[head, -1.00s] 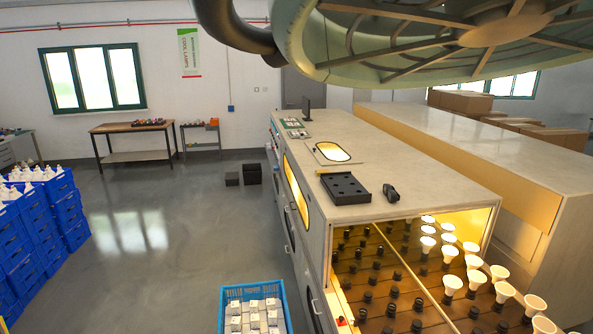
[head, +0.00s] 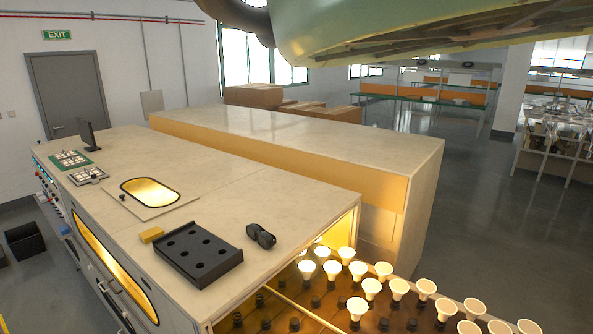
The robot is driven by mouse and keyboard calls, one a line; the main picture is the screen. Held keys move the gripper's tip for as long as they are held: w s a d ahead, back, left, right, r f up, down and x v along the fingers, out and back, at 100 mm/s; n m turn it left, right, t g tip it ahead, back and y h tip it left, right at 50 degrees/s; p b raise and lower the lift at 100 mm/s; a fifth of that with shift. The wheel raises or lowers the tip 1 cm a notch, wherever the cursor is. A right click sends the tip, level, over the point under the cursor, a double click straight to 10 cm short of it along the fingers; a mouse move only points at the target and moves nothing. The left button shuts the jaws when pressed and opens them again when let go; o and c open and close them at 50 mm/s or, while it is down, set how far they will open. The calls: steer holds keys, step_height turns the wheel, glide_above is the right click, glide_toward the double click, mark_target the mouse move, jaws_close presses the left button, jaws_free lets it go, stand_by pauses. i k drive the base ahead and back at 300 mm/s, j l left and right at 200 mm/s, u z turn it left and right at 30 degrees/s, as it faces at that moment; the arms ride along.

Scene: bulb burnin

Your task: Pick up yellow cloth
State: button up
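A small yellow folded piece (head: 152,235), which looks like the yellow cloth, lies flat on the pale bench top. It is at the far left corner of a black tray with round holes (head: 199,255); whether they touch is hard to tell. My gripper is not in view.
A dark goggle-like object (head: 261,236) lies right of the tray. An oval glowing window (head: 150,191) is set in the bench top (head: 225,195) behind. Rows of bulbs (head: 358,308) stand at the front right. A dark bin (head: 24,241) is on the floor at left.

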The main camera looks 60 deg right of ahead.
mark_target(146, 236)
steer(key=i+z, duration=0.1)
steer(key=i, duration=0.35)
steer(key=i+j+z, duration=0.15)
steer(key=i, duration=0.35)
steer(key=i+z, duration=0.1)
steer(key=i, duration=0.35)
steer(key=i+j+z, duration=0.15)
steer(key=i, duration=0.3)
steer(key=i+j+z, duration=0.3)
steer(key=i+z, duration=0.2)
steer(key=i+j+z, duration=0.75)
steer(key=j+z, duration=0.2)
steer(key=j, duration=0.2)
